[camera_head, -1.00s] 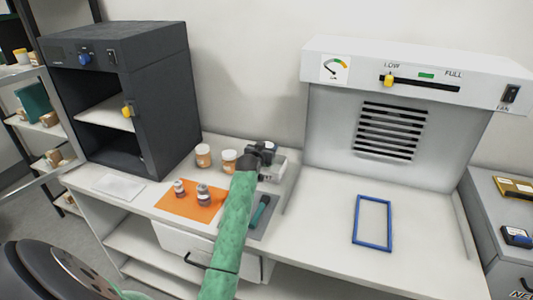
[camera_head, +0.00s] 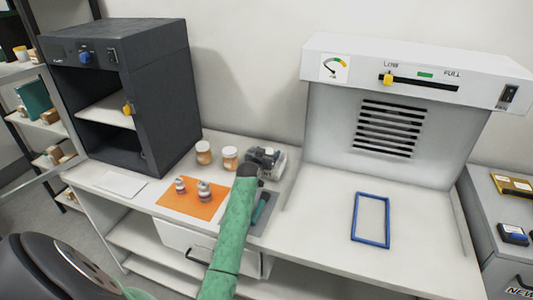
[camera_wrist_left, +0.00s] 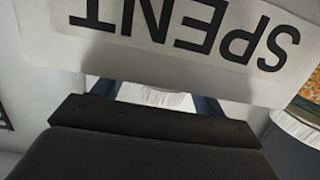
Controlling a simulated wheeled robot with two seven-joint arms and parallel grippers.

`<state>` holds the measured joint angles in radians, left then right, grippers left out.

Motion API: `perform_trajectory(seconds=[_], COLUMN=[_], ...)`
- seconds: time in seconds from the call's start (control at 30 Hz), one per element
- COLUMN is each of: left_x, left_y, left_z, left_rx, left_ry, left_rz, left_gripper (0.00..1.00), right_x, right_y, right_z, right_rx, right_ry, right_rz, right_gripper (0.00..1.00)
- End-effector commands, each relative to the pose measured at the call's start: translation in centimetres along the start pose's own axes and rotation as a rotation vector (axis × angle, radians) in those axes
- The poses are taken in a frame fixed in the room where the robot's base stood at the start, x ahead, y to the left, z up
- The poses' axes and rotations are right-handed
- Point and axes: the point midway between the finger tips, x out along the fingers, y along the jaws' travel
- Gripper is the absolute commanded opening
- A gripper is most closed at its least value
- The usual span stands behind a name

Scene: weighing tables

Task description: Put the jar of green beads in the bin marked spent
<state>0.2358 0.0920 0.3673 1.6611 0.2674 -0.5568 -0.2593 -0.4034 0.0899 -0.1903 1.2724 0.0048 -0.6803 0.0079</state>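My left gripper (camera_head: 268,157) is over the back right of the left worktop, at a small white bin (camera_head: 279,168) that it partly covers. In the left wrist view a white panel marked SPENT (camera_wrist_left: 170,30) shows upside down, close to the gripper. The fingers (camera_wrist_left: 152,97) stand apart there, with a pale, rounded thing between them. I cannot tell whether it is a held jar or part of the bin. I cannot make out green beads in any view. My right gripper is not in view.
Two white-lidded jars (camera_head: 203,153) (camera_head: 230,159) with orange-brown contents stand left of the gripper. Two small jars (camera_head: 181,185) (camera_head: 204,191) stand on an orange mat (camera_head: 185,207). A dark open cabinet (camera_head: 160,90) is at left. A blue frame (camera_head: 357,218) lies on the clear hood worktop.

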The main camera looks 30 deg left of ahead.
Motion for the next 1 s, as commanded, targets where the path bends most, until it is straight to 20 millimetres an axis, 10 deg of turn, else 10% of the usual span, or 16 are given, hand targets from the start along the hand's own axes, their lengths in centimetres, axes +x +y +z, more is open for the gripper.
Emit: perform_trajectory(seconds=[0.43,1.0], left_x=[-0.7,-10.5], left_y=[0.0,0.0], left_z=[0.0,-0.1], left_rx=[0.0,0.0], left_ry=[-0.001,0.0], left_rz=[0.0,0.0], left_gripper=[0.74,0.74], right_x=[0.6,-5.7], right_y=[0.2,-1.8], right_z=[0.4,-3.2], right_rx=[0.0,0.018], right_ry=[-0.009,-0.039], right_rz=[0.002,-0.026], right_gripper=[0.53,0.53])
